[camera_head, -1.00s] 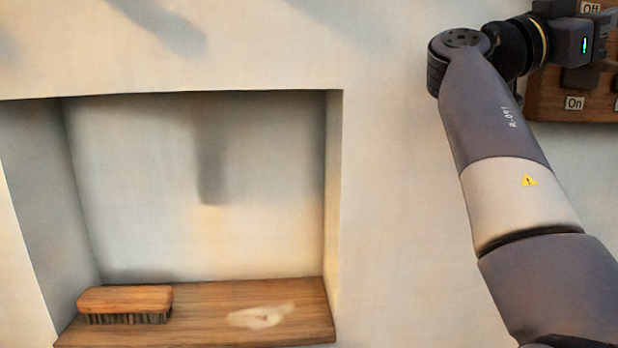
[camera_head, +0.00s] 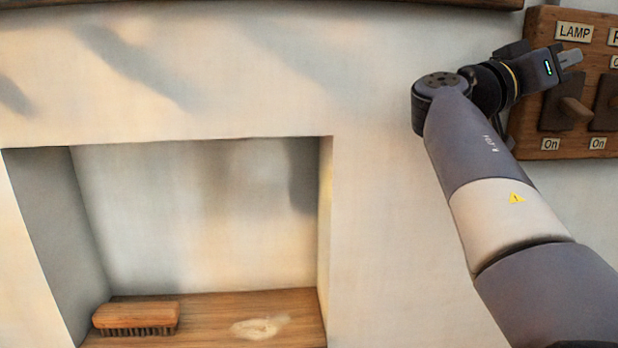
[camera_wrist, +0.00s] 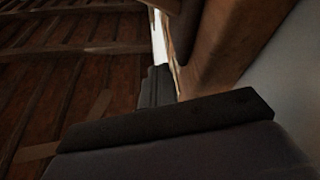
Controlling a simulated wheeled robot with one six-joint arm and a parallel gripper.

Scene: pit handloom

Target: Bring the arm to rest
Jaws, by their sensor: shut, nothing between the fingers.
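My gripper (camera_head: 570,58) is at the upper right of the head view, at the end of my arm. It is shut and empty, in front of the wooden switch board (camera_head: 530,95) on the wall. Its tip points right, just below the LAMP label (camera_head: 574,32) and above the lamp switch lever (camera_head: 575,105). I see no clear contact with the board. In the wrist view my gripper (camera_wrist: 157,85) shows as a dark, narrow shape beyond the wide dark housing.
The wall niche (camera_head: 325,230) is at lower left, with a brush (camera_head: 137,318) and a pale patch (camera_head: 260,327) on its wooden shelf (camera_head: 215,308). A second switch (camera_head: 607,95) is cut off at the right edge. Wooden beams (camera_wrist: 70,50) fill the wrist view's left.

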